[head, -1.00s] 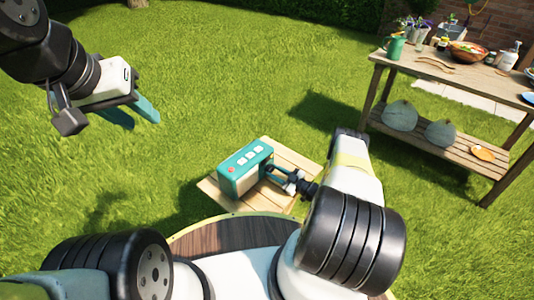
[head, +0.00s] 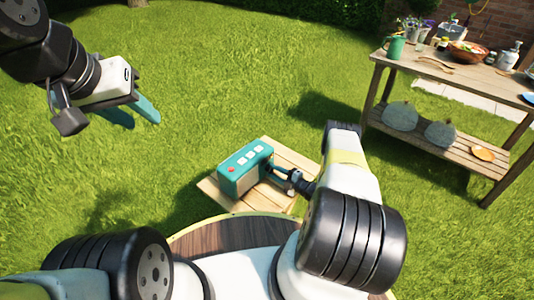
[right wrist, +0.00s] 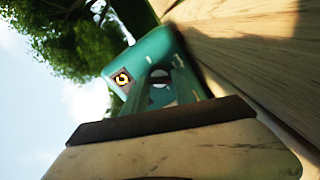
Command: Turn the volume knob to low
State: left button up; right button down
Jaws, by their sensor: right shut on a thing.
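A teal radio (head: 245,170) stands on a small wooden table, with a red button and several white buttons on top. My right gripper (head: 268,169) is at the radio's right side, its jaws shut on the volume knob. In the right wrist view, the pale round knob (right wrist: 160,77) shows between the fingers, partly hidden by them. The knob's setting cannot be read. My left gripper (head: 134,115) is open and empty, high over the grass at the upper left.
The small slatted table (head: 290,165) has bare slats right of the radio. A round dark wood surface (head: 230,238) lies in front of it. A wooden workbench (head: 450,72) with a green mug, bowl and bottles stands at the back right. Open grass lies between.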

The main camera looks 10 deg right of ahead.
jog(key=n, duration=0.6)
jog(key=shift+h, duration=0.3)
jog(key=n, duration=0.6)
jog(key=shift+s+a+f+t, duration=0.1)
jog(key=shift+f+t, duration=0.05)
jog(key=shift+t, duration=0.15)
jog(key=n, duration=0.6)
jog(key=shift+f+h, duration=0.1)
jog(key=shift+h, duration=0.2)
jog(key=n, duration=0.4)
jog(key=shift+a+f+t, duration=0.1)
jog(key=shift+t, duration=0.2)
jog(key=shift+n, duration=0.8)
